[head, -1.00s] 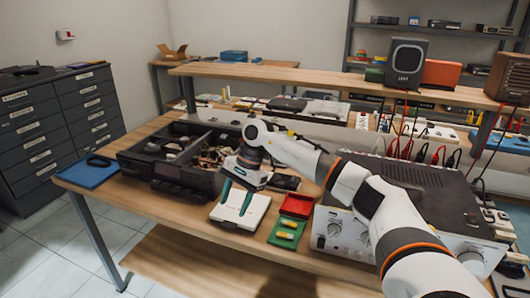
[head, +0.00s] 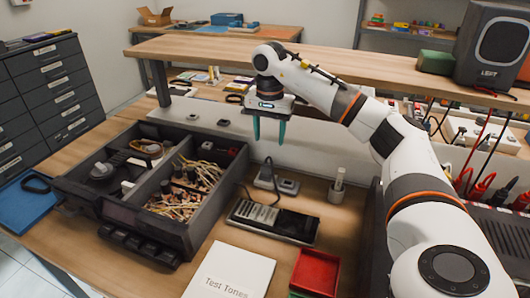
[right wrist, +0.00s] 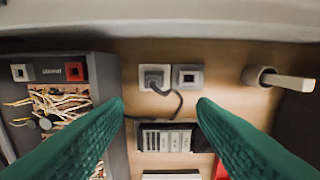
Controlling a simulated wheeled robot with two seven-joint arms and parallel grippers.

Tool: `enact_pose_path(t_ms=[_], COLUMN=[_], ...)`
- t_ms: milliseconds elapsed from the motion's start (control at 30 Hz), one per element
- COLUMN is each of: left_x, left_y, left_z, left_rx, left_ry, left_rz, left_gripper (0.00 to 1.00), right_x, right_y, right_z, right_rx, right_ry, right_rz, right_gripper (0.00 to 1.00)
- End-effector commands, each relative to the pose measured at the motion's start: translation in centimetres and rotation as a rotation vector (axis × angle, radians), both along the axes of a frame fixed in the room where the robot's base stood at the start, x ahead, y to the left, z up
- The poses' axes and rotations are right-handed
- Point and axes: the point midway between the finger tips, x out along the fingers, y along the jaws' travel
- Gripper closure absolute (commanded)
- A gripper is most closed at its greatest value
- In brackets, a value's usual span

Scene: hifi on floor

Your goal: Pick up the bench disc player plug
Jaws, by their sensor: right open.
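A grey plug (head: 265,176) with a dark cord sits in the left of two small grey sockets on the bench; it also shows in the right wrist view (right wrist: 156,78). The cord runs to a flat black device with a light panel, which looks like the disc player (head: 272,222), also in the right wrist view (right wrist: 165,138). My right gripper (head: 269,138) is open and empty, its teal fingers pointing down above and behind the plug in the head view. In the right wrist view the plug shows ahead between the fingers (right wrist: 160,106). My left gripper is not in view.
The second socket (head: 288,186) is just right of the plug. A small holder with a pale stick (head: 337,188) stands further right. A dark divided case (head: 200,222) of wires is at left. A red tray (head: 315,272) and a "Test Tones" case (head: 230,272) lie in front. A raised shelf (head: 330,62) runs behind.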

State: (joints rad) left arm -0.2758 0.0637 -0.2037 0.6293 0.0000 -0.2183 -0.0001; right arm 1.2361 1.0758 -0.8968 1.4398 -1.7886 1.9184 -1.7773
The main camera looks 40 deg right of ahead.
Motion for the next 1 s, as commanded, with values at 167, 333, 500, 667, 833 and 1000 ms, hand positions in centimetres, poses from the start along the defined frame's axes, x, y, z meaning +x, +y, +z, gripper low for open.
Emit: enact_pose_path(t_ms=[167, 333, 500, 667, 833, 1000], left_x=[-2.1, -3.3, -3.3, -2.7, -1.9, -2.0], left_y=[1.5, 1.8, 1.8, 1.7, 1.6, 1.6], left_z=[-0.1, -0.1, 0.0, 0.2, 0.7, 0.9], left_rx=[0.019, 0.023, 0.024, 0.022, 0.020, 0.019], left_ry=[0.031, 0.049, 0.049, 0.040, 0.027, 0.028], left_rz=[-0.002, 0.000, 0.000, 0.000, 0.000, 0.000], left_gripper=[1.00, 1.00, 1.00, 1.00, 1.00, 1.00], right_x=[0.0, -0.1, 0.0, 0.1, 0.5, 0.6], right_y=[0.0, 0.0, 0.1, 0.1, 0.5, 0.5], right_z=[-0.9, -3.8, -6.2, -7.2, -9.5, -11.6], right_rx=[0.000, 0.001, 0.001, 0.000, 0.002, 0.000], right_ry=[0.003, 0.005, 0.003, 0.001, 0.005, 0.001], right_rz=[0.000, 0.000, -0.001, -0.001, 0.000, -0.001], right_gripper=[0.48, 0.48, 0.48, 0.48, 0.48, 0.48])
